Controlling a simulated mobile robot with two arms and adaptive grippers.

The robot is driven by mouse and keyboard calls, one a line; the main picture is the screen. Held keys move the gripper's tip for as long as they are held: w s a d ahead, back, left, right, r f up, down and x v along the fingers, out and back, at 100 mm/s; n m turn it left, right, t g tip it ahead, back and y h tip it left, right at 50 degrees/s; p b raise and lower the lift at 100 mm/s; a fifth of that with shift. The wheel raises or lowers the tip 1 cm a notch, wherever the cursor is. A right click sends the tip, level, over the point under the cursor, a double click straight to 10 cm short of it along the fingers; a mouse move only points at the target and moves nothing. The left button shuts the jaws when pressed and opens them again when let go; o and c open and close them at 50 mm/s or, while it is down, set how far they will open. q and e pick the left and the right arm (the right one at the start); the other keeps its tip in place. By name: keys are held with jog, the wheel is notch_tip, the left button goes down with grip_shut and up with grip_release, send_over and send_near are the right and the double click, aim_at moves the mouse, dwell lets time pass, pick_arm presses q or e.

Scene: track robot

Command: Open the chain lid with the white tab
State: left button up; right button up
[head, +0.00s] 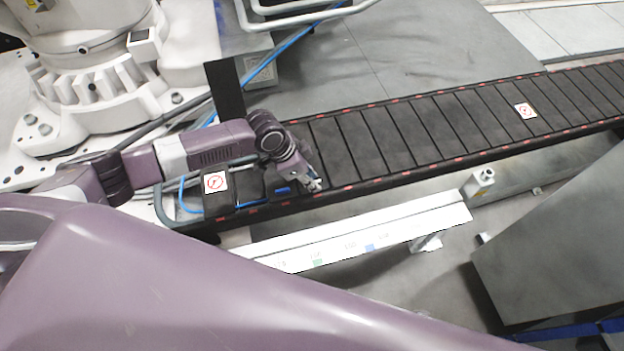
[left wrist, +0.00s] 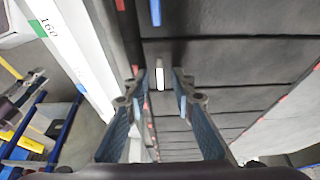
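The white tab (left wrist: 159,76) shows in the left wrist view as a small upright strip near the edge of the dark chain lids (left wrist: 205,52). My left gripper (left wrist: 158,88) is open, with one finger on each side of the tab and visible gaps between. In the head view the left gripper (head: 308,179) is low over the near edge of the black chain (head: 420,130), towards its left end. It hides the tab there, and I cannot tell whether the fingers touch the chain. My right gripper is in neither view.
A white rail (head: 370,230) runs along the near side of the chain. A blue piece (head: 283,190) lies in the chain just left of the gripper. A white machine (head: 90,60) stands behind at the left. Grey floor (head: 400,40) lies beyond the chain.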

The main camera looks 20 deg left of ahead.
pick_arm(q)
jog(key=shift+f, duration=0.15)
jog(key=shift+c, duration=0.4)
grip_shut()
jog(key=shift+w, duration=0.1)
